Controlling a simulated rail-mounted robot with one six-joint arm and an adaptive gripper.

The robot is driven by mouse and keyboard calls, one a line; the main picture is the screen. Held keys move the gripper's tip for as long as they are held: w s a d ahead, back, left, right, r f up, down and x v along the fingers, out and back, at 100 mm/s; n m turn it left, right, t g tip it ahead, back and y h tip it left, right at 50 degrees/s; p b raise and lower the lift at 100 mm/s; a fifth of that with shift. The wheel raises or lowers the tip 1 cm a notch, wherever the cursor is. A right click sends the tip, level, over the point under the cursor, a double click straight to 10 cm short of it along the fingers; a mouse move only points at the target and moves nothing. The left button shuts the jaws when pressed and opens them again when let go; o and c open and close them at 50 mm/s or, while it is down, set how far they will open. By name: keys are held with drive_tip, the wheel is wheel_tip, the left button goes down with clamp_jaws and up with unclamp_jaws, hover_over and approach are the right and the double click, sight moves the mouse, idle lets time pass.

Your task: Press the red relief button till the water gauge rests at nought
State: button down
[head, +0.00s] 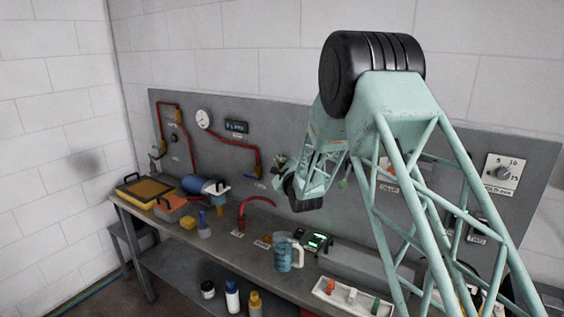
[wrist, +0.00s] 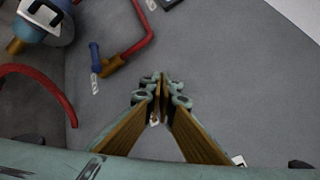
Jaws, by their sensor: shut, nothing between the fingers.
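A round white dial gauge (head: 203,119) is on the grey wall panel at upper left in the head view; its needle is too small to read. My gripper (head: 279,162) is close to the panel, right of the lower end of the red pipe. In the wrist view my gripper (wrist: 161,88) has its fingertips together, with nothing held, pointing at the grey panel. A small white label (wrist: 154,121) shows partly behind the fingers. I cannot make out the red relief button for certain; my gripper and arm hide parts of the panel. Contact with the panel cannot be told.
A red pipe (wrist: 133,48) with a blue handle (wrist: 96,58) is left of my fingers. A dark digital display (head: 236,127) is beside the gauge.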

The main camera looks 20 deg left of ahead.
drive_tip(key=shift+s+a+b, duration=0.15)
drive_tip(key=shift+s+b, duration=0.15)
drive_tip(key=shift+s, duration=0.3)
drive_tip(key=shift+s, duration=0.1)
drive_tip(key=shift+s+a+b, duration=0.2)
drive_tip(key=shift+s+b, duration=0.3)
drive_tip(key=shift+s, duration=0.3)
drive_tip(key=shift+s+a+b, duration=0.15)
drive_tip(key=shift+s+b, duration=0.4)
drive_tip(key=shift+s, duration=0.2)
drive_tip(key=shift+s+a+b, duration=0.2)
drive_tip(key=shift+s+b, duration=0.3)
drive_tip(key=shift+s, duration=0.3)
